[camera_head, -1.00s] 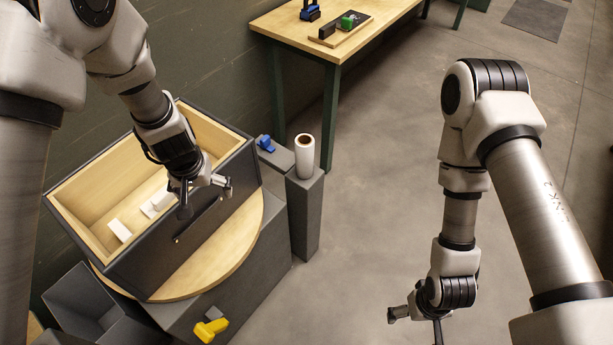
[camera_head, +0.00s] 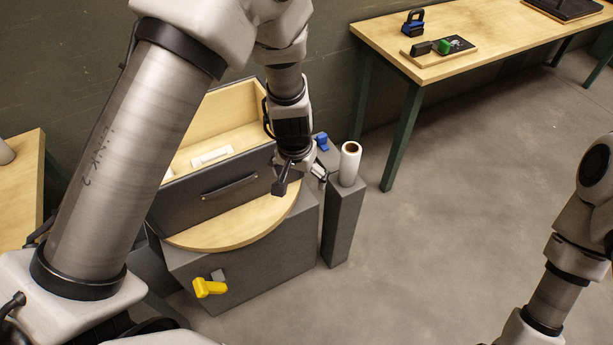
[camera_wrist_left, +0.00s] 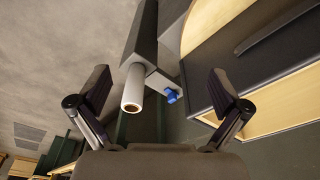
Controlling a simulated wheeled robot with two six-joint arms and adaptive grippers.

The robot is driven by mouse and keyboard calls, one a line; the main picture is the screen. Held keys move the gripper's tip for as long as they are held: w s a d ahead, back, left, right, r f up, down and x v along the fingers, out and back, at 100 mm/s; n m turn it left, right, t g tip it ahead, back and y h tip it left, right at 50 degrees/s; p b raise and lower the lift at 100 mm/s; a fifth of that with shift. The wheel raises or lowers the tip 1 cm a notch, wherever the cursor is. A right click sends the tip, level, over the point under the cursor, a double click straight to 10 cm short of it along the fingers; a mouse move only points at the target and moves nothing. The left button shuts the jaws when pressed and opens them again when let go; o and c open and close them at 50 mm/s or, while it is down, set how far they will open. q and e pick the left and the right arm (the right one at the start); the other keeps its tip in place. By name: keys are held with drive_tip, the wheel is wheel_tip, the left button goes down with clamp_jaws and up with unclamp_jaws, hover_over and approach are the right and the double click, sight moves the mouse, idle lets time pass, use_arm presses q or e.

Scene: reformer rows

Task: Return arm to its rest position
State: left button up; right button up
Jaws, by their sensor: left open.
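My left arm reaches in from the left across the head view. Its gripper (camera_head: 302,180) is open and empty, just off the right front of a dark box on a round board. In the left wrist view, the two fingers of the left gripper (camera_wrist_left: 160,84) stand wide apart with nothing between them. My right arm (camera_head: 565,265) shows at the right edge; its gripper is out of the frame.
The wood-lined box (camera_head: 215,187) holds white pieces and sits on a round wooden board (camera_head: 235,232). A white roll (camera_head: 349,165) stands on a grey post, near a blue piece (camera_head: 322,142). A yellow handle (camera_head: 210,288) is on the grey base. Floor at right is clear.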

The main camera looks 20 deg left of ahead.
use_arm(q)
drive_tip(key=s+a+f, duration=0.1)
drive_tip(key=s+f, duration=0.4)
drive_tip(key=s, duration=0.3)
drive_tip(key=s+a+f+g, duration=0.1)
drive_tip(key=s+a+f, duration=0.1)
drive_tip(key=s+f, duration=0.3)
drive_tip(key=s+a+f, duration=0.2)
drive_tip(key=s+f, duration=0.4)
drive_tip(key=s, duration=0.6)
drive_tip(key=shift+g, duration=0.4)
